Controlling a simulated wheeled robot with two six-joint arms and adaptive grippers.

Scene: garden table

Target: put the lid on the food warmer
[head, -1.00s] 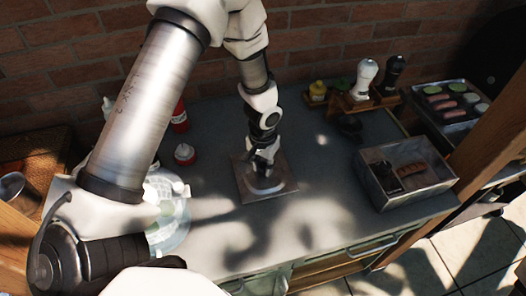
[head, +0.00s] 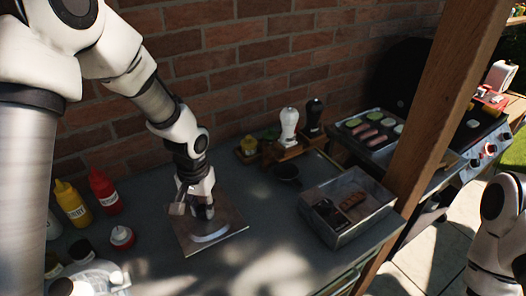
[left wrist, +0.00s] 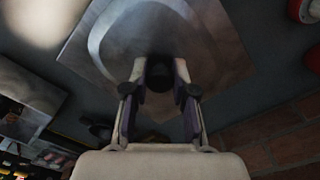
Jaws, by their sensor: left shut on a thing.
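The lid (head: 228,221) is a square grey metal plate lying on the garden table left of the food warmer. My left gripper (head: 204,208) reaches down onto its middle. In the left wrist view my left gripper (left wrist: 158,74) is shut on the lid's dark knob, with the lid's plate (left wrist: 215,45) spread out beyond the fingers. The food warmer (head: 335,237) is an open metal box to the right, with sausages and a dark item inside. It also shows at the left edge of the left wrist view (left wrist: 28,108). My right gripper is not in view.
Red (head: 104,191) and yellow (head: 71,203) bottles stand at the left. A wooden rack (head: 285,153) with white and black shakers and a dark bowl (head: 287,172) sit behind the warmer. A tray of food (head: 371,136) and a wooden post (head: 432,110) are at the right.

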